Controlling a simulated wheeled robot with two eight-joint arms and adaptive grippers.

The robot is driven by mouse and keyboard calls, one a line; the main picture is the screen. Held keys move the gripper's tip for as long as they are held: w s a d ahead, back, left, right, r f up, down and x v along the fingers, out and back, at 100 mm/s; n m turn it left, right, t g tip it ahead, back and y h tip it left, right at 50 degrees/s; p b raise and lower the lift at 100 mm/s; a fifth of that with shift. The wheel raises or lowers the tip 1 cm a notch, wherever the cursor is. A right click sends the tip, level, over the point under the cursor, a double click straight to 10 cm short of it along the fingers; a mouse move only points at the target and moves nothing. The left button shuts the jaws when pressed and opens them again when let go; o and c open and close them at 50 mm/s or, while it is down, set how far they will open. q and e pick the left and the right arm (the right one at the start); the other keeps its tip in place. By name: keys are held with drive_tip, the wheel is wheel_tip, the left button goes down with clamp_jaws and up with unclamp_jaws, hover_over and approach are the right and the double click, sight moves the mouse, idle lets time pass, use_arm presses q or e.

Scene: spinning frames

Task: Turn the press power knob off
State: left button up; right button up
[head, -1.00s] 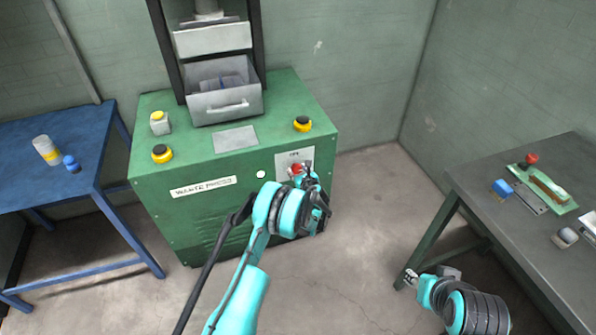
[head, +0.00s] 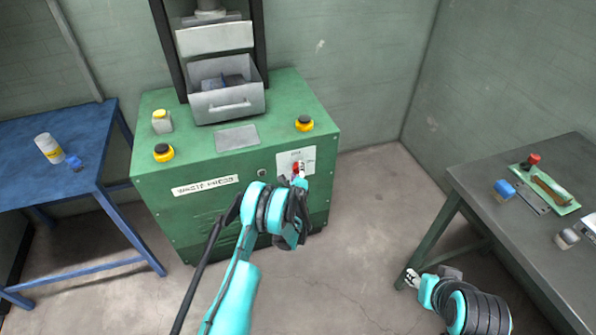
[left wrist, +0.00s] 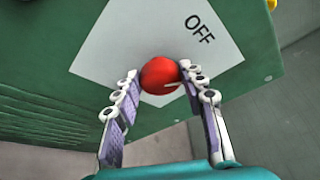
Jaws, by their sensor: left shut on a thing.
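The red press power knob (head: 296,167) sits on a pale plate (head: 309,158) on the front of the green press (head: 160,220). In the left wrist view the round knob (left wrist: 158,75) has a white mark on its right side. The word OFF is printed on the plate (left wrist: 105,45) above and right of it. My left gripper (head: 299,178) is shut on the knob, one finger on each side, as the left wrist view shows (left wrist: 160,85). My right gripper (head: 411,278) hangs low near the grey table, far from the press; its jaws are too small to judge.
A small round indicator (head: 262,172) on the press front looks dark. A blue table (head: 30,150) stands left, a grey table (head: 500,195) with tools right. Floor between is clear.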

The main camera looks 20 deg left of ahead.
use_arm(q)
drive_tip(key=n+t, duration=0.1)
drive_tip(key=n, duration=0.1)
drive_tip(key=n+t, duration=0.1)
drive_tip(key=n, duration=0.1)
drive_tip(key=shift+a+f, duration=0.15)
drive_tip(key=shift+f, duration=0.05)
drive_tip(key=shift+n, duration=0.3)
idle(0.3)
drive_tip(key=o, duration=1.2)
drive_tip(key=shift+c, duration=0.2)
